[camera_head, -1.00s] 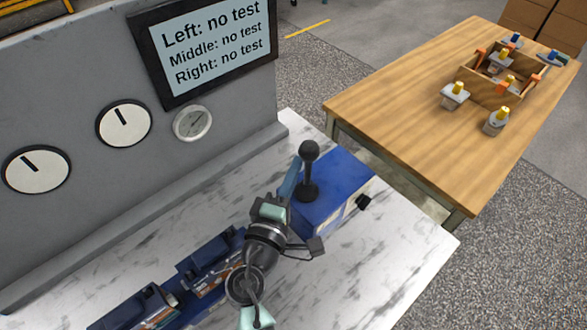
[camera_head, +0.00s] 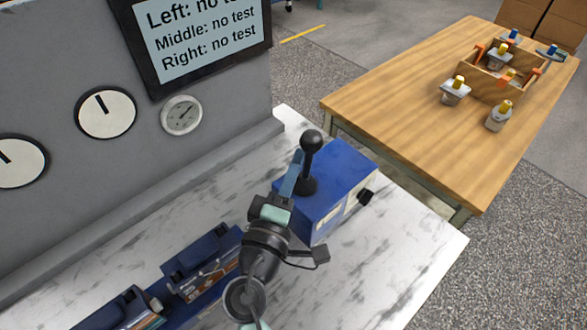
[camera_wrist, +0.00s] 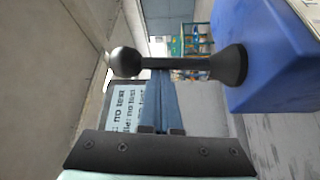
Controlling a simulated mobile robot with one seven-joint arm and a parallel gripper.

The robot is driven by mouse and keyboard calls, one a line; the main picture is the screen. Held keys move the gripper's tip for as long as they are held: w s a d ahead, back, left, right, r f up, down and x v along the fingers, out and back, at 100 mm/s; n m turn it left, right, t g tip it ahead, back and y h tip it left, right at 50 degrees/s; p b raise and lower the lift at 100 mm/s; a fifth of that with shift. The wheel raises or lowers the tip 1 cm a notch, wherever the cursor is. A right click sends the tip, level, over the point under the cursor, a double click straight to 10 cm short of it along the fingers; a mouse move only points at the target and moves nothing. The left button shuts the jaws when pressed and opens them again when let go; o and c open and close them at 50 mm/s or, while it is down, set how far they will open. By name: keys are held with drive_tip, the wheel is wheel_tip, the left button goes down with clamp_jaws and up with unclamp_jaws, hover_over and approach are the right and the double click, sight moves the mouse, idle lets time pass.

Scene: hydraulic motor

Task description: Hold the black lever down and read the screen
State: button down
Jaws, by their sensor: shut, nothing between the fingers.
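The black lever (camera_head: 309,160) stands upright on top of the blue box (camera_head: 345,185), its round knob at the upper end. In the wrist view the lever (camera_wrist: 175,64) lies across the picture, just beyond the fingers. My gripper (camera_head: 291,172) is shut and empty, with its blue fingers close beside the lever on its left in the head view; whether they touch it I cannot tell. The fingers also show in the wrist view (camera_wrist: 161,100). The screen (camera_head: 205,38) on the grey panel reads "Middle: no test" and "Right: no test"; its top line, starting "Left: no", is cut off.
A round gauge (camera_head: 182,115) and a white dial (camera_head: 106,112) sit on the panel below the screen. Dark blue units (camera_head: 203,262) stand on the marble-patterned bench left of my arm. A wooden table (camera_head: 400,100) with an open box and several parts stands at the right.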

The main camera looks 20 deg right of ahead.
drive_tip(key=shift+s+d+f+m+h+b, duration=0.2)
drive_tip(key=shift+s+f+m+b, duration=0.25)
drive_tip(key=shift+b, duration=1.15)
drive_tip(key=shift+s+d+f+m+h+b, duration=0.1)
drive_tip(key=shift+s+f+m+h+b, duration=0.15)
drive_tip(key=shift+m+b, duration=0.85)
drive_tip(key=b, duration=0.2)
drive_tip(key=shift+s+d+r+t+h+b, duration=0.1)
drive_tip(key=shift+s+r+t+h+b, duration=0.05)
drive_tip(key=shift+s+t+h+b, duration=0.15)
drive_tip(key=shift+s+d+r+b, duration=0.15)
drive_tip(key=shift+s+b, duration=0.1)
drive_tip(key=shift+b, duration=0.3)
drive_tip(key=shift+s, duration=0.15)
